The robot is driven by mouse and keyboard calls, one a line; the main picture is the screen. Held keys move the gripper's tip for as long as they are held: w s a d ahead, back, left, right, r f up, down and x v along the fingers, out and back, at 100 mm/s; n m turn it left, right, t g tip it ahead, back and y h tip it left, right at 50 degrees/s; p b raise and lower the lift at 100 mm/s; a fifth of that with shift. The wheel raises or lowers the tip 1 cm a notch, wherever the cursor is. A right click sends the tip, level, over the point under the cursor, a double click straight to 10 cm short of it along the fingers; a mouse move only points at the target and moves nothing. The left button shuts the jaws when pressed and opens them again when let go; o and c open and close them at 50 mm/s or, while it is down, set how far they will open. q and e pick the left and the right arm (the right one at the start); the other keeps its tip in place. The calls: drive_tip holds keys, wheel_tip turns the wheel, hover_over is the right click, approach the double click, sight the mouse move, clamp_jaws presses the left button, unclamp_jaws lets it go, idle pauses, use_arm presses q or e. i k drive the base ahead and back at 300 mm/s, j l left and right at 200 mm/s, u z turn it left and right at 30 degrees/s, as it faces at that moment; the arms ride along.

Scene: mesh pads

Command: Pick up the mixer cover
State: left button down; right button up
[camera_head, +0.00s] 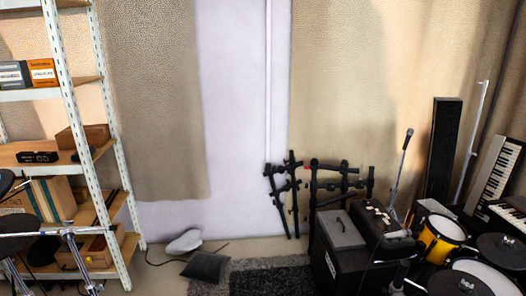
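I cannot tell for certain which thing is the mixer cover. A grey, flat-topped, box-like piece (341,229) rests on a large black cabinet (345,268) at the lower right of the middle. Right beside it stands a dark unit (378,219) with a row of pale knobs or marks along its top. Neither of my grippers shows in the head view, so nothing is seen in them.
A white-framed shelf (112,150) with boxes fills the left. A light grey object (185,241) and a dark cushion (205,266) lie on the floor. A black rack (290,190), drums (441,238) and keyboards (497,172) crowd the right. Dark rug (262,277) lies in front.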

sight(341, 231)
drive_tip(key=i+j, duration=0.1)
drive_tip(key=i, duration=0.5)
drive_tip(key=i+j, duration=0.1)
drive_tip(key=i, duration=0.55)
drive_tip(key=i+j, duration=0.15)
drive_tip(key=i, duration=0.45)
drive_tip(key=i+j+z, duration=0.15)
drive_tip(key=i+z, duration=0.3)
drive_tip(key=i+j+z, duration=1.15)
drive_tip(key=j+z, duration=0.15)
